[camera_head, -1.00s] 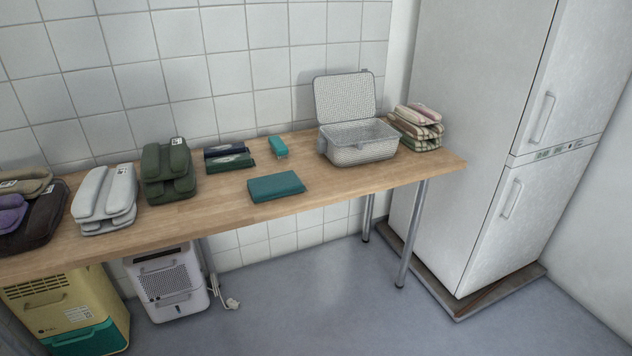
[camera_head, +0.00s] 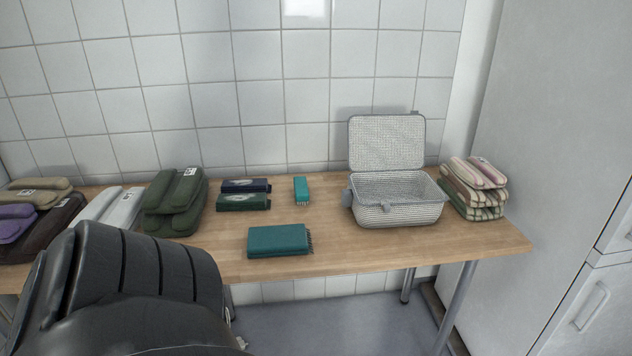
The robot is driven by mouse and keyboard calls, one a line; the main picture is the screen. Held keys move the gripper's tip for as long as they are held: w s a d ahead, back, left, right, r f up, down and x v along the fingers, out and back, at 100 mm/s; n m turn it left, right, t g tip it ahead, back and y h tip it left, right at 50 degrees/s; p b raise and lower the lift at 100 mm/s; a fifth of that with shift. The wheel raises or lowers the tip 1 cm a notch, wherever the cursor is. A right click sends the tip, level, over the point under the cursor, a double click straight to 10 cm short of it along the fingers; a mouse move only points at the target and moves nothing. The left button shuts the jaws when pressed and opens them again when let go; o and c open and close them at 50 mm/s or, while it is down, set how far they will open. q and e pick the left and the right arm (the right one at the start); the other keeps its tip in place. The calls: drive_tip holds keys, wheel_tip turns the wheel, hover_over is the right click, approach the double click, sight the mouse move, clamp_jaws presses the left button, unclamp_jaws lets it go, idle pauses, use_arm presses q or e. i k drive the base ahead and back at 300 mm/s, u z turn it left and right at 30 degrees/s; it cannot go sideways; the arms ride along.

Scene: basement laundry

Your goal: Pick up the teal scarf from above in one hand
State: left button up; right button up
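A folded teal scarf (camera_head: 279,241) with a fringe on its right end lies flat near the front edge of the wooden table (camera_head: 360,252). A small teal brush-like item (camera_head: 301,190) lies behind it, near the wall. A black part of my own arm fills the lower left and hides the table's front edge there. Neither gripper's fingers show in the view. Nothing touches the teal scarf.
An open grey wicker basket (camera_head: 398,212) stands at the right, its lid raised. Striped folded cloths (camera_head: 473,197) are stacked beside it. Dark green folded cloths (camera_head: 176,207), light grey ones (camera_head: 112,207) and two small boxes (camera_head: 244,202) sit left. A tall white fridge (camera_head: 535,130) stands right.

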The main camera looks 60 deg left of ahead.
sight(267, 241)
drive_tip(key=u, duration=0.7)
drive_tip(key=i, duration=0.95)
drive_tip(key=u, duration=1.05)
